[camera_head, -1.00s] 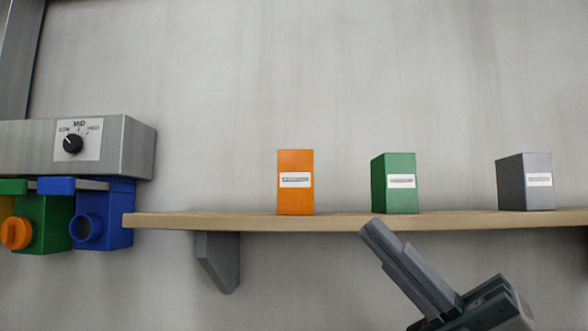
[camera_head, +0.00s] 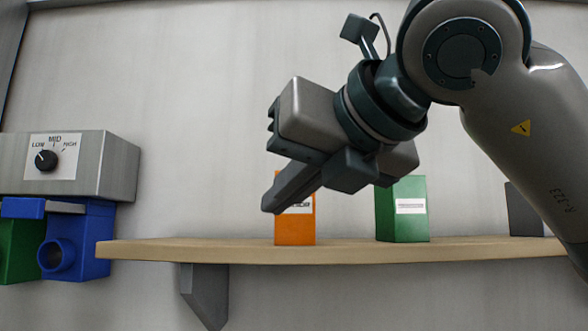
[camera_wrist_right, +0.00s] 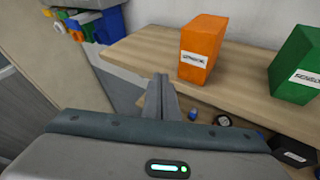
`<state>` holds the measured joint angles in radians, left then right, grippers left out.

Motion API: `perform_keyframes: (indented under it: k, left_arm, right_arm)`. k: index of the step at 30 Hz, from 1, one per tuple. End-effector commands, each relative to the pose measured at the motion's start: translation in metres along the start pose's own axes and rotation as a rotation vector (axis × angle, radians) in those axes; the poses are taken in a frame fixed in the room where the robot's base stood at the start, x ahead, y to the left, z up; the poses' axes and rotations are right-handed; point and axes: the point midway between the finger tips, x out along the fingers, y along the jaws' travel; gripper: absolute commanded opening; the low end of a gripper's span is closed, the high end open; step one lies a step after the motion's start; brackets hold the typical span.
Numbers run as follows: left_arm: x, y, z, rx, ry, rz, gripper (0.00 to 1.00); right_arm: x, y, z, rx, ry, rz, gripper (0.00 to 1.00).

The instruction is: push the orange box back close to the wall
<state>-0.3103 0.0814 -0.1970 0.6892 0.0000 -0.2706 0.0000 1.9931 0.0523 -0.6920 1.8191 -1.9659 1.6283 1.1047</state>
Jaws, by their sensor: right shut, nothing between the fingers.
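The orange box (camera_head: 295,231) stands upright on the wooden shelf (camera_head: 160,250), with a white label on its front. My right gripper (camera_head: 270,205) is shut and empty, in front of the orange box in the head view, hiding its upper part and some of its label. In the right wrist view the orange box (camera_wrist_right: 205,42) stands on the shelf to the right of the shut fingertips (camera_wrist_right: 161,78), with a visible space between them. The wall (camera_wrist_right: 255,15) is behind the shelf. My left gripper is not in view.
A green box (camera_head: 402,225) stands right of the orange box, and a grey box (camera_head: 523,215) is further right, partly hidden by my arm. A metal unit with a dial (camera_head: 70,163) and blue dispenser (camera_head: 78,245) is at the left. The shelf's left part is clear.

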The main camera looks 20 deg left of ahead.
Motion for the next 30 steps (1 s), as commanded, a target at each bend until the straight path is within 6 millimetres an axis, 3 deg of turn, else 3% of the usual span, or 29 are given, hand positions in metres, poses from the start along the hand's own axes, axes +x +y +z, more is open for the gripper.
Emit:
perform_keyframes:
  k: [3,11,22,30]
  left_arm:
    - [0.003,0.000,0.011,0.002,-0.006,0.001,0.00]
    - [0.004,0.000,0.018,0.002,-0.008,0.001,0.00]
    - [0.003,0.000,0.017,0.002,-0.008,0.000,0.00]
    - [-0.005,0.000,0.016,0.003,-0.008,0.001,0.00]
  right_arm:
    - [-0.017,-0.005,0.017,-0.007,-0.045,-0.113,0.00]
    - [-0.028,-0.010,0.027,-0.002,-0.073,-0.186,0.00]
    - [-0.024,-0.012,0.026,-0.002,-0.070,-0.183,0.00]
    - [0.000,-0.027,0.021,-0.001,-0.068,-0.181,0.00]
